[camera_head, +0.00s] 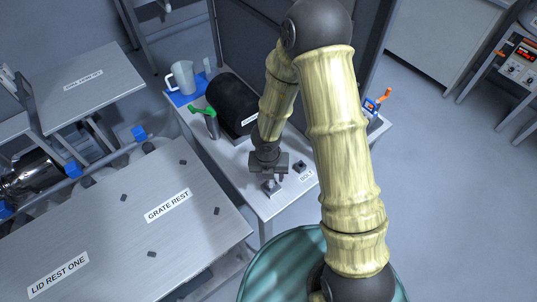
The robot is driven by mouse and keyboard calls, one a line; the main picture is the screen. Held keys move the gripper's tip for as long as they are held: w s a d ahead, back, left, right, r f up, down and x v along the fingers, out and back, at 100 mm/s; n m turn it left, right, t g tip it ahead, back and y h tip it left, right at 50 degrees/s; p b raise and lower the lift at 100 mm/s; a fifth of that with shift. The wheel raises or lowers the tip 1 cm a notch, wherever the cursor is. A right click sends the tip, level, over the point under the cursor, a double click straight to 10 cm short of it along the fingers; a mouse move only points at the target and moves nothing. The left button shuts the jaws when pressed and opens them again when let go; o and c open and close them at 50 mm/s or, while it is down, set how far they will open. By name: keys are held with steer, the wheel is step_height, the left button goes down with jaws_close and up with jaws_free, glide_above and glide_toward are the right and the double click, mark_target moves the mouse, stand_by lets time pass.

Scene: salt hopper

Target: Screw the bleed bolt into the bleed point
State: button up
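My gripper (270,179) points down over the front of a small grey side table. It is small and dark in this view, and I cannot tell whether its fingers are open or shut. A small grey metal piece (272,188) shows right at or below the fingertips. I cannot tell whether it is the bleed bolt, or whether it is held. A small dark block (300,166) sits just to the right, beside a label reading BOLT (306,176). I cannot make out the bleed point.
The side table (232,160) also carries a black cylinder (232,104), a green-handled tool (207,118) and a clear jug (182,77) on blue. An orange-handled device (377,102) stands at right. A large metal table (110,215) labelled GRATE REST and LID REST ONE lies at left.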

step_height(320, 180, up, 16)
steer(key=p, duration=0.4)
steer(key=shift+s+a+f+p, duration=0.2)
steer(key=shift+s+a+p, duration=0.1)
steer(key=shift+a+p, duration=0.1)
steer(key=w+d+r+n+t+y, duration=0.1)
steer(key=w+d+r+n+t, duration=0.2)
steer(key=n, duration=0.7)
steer(key=w+d+r+n+t+y, duration=0.15)
steer(key=r+n, duration=0.25)
steer(key=n, duration=0.5)
steer(key=s+d+r+n+g+h, duration=0.2)
steer(key=s+d+n, duration=0.6)
steer(key=n, duration=1)
steer(key=shift+s+r+n, duration=0.3)
steer(key=shift+s+r, duration=0.05)
steer(key=shift+s, duration=0.75)
